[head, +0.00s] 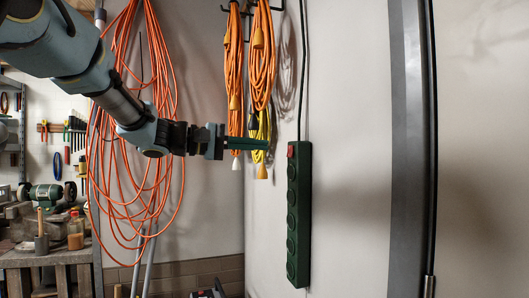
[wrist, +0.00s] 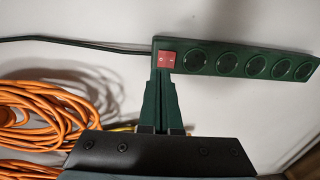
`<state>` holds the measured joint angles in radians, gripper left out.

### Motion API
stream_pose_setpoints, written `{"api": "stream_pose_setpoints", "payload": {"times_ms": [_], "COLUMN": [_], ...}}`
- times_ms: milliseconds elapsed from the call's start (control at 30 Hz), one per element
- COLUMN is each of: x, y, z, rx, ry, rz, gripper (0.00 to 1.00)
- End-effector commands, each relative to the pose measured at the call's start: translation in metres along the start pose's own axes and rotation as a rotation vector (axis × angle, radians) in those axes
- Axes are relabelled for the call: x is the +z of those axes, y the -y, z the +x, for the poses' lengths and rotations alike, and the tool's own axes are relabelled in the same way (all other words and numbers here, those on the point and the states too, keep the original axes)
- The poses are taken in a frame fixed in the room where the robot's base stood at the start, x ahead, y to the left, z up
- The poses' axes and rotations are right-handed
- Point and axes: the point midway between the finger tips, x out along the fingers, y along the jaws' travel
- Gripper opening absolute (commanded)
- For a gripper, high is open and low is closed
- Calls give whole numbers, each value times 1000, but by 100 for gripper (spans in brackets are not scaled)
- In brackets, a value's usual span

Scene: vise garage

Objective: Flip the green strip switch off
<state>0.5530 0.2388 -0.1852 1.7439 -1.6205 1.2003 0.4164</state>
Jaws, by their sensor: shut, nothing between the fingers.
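The green power strip (head: 299,215) hangs upright on the white wall in the head view. Its red rocker switch (head: 291,151) sits at the strip's top end, above a column of sockets. The strip also shows in the wrist view (wrist: 240,60), with the red switch (wrist: 166,58) at its left end. My gripper (head: 268,144) is shut and empty, its dark green fingers pointing right at about the switch's height. In the head view a gap shows between the fingertips and the strip. In the wrist view the fingertips (wrist: 164,72) overlap the switch's lower edge; contact cannot be told.
Orange cords (head: 135,150) hang behind my arm, and more orange and yellow cords (head: 260,60) hang left of the strip. A black cable (head: 303,60) runs up from the strip. A grey metal post (head: 410,150) stands to the right. A workbench (head: 45,257) is at lower left.

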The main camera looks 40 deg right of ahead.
Motion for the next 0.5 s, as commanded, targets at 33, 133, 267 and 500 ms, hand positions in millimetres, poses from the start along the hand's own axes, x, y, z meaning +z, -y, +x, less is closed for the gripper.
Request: {"api": "stream_pose_setpoints", "payload": {"times_ms": [33, 133, 267, 500], "x": [0, 0, -1, 0], "y": [4, 4, 4, 1], "z": [-7, -22, -44, -77], "rx": [0, 0, -1, -1], "ry": [0, -1, -3, 0], "rz": [1, -1, 0, 0], "gripper": [0, 0, 0, 0]}}
